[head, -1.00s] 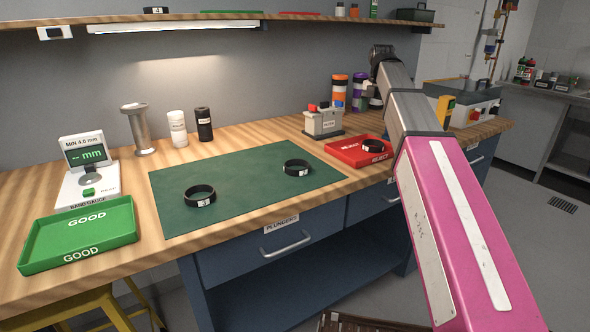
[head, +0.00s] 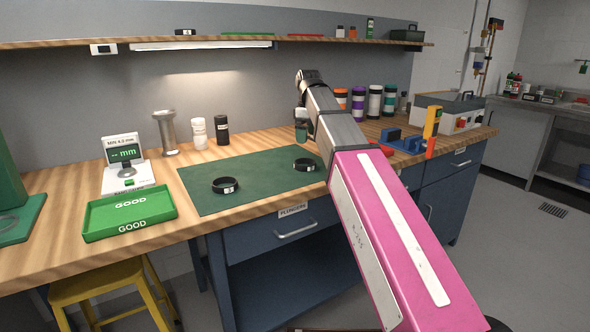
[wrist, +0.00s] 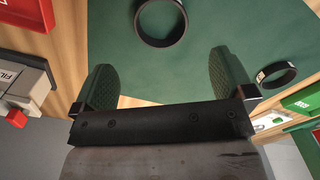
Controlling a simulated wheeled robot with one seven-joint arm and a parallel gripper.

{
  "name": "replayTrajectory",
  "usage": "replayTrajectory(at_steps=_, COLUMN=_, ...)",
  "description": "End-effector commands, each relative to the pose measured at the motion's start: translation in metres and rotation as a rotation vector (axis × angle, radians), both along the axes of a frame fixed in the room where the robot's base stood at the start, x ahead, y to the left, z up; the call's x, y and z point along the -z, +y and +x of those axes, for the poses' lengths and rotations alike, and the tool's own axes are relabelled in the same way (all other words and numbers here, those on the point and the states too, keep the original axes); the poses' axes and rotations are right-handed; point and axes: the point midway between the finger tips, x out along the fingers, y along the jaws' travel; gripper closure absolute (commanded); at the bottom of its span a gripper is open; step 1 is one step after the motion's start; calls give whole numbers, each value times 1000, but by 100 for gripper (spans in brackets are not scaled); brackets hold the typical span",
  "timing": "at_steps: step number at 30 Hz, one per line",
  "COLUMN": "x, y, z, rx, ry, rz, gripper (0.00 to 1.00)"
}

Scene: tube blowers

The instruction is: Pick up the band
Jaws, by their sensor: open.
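Two black bands with small white labels lie flat on the green mat (head: 215,205). The right band (head: 305,168) is near the mat's right side; the left band (head: 225,190) is near its front. My gripper (head: 301,132) is above the mat's back right edge in the head view. In the wrist view, my gripper (wrist: 165,80) is open and empty, its two green fingers apart. The right band (wrist: 160,43) appears ahead of the gap between the fingertips, cut by the top edge. The left band (wrist: 276,84) is beyond the right finger.
The green GOOD tray (head: 131,222) and the band gauge (head: 125,175) stand left of the mat. A red tray (wrist: 28,12) shows in the wrist view and is mostly behind my arm in the head view. A metal post, two small bottles and several striped cylinders stand at the back.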

Motion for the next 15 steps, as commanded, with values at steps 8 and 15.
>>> replayTrajectory(at_steps=8, x=31, y=0, z=-1, rx=1, ry=2, rz=0, gripper=0)
replayTrajectory(at_steps=15, x=55, y=0, z=0, rx=0, ry=0, rz=0, gripper=0)
